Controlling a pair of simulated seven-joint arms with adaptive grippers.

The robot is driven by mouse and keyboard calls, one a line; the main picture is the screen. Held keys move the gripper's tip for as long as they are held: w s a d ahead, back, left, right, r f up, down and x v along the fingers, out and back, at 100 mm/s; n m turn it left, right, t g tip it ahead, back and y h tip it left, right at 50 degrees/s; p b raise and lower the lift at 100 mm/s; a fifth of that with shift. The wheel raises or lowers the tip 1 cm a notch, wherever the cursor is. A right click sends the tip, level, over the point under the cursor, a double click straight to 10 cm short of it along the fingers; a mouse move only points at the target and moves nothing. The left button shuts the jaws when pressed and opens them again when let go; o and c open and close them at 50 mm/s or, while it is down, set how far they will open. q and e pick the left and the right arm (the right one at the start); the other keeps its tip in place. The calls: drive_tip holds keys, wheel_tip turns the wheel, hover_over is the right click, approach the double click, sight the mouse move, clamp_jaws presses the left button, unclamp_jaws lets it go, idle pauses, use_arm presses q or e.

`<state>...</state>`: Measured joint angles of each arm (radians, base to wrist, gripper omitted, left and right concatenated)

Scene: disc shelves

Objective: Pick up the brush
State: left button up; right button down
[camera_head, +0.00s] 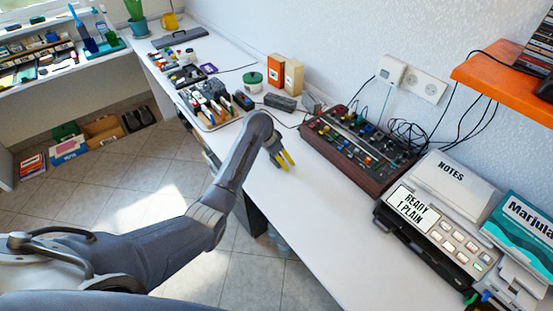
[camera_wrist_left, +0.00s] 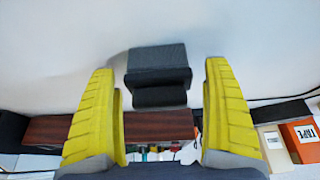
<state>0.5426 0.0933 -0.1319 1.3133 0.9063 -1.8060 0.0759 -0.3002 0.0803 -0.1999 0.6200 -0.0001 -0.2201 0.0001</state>
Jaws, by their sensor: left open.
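A dark grey block with a black lower part, which looks like the brush (camera_wrist_left: 158,68), shows in the left wrist view between the two yellow fingers. There is a gap on both sides of it, and neither finger touches it. My left gripper (camera_head: 284,161) is open, low over the white desk in front of the mixer's left end. In the head view I cannot make out this block; my gripper seems to hide it. The left gripper's fingers also frame the left wrist view (camera_wrist_left: 160,110). My right gripper is in neither view.
The wood-sided mixer (camera_head: 358,142) stands right behind the gripper. An orange box (camera_head: 277,71), a dark oblong block (camera_head: 280,102) and a tray of tools (camera_head: 208,113) stand farther left. A label printer (camera_head: 440,225) is at right. The desk's front strip (camera_head: 300,205) is clear.

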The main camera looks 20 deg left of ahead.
use_arm(q)
drive_tip(key=c, duration=1.3)
drive_tip(key=shift+r, duration=0.1)
wheel_tip(320, 180, up, 20)
idle(0.3)
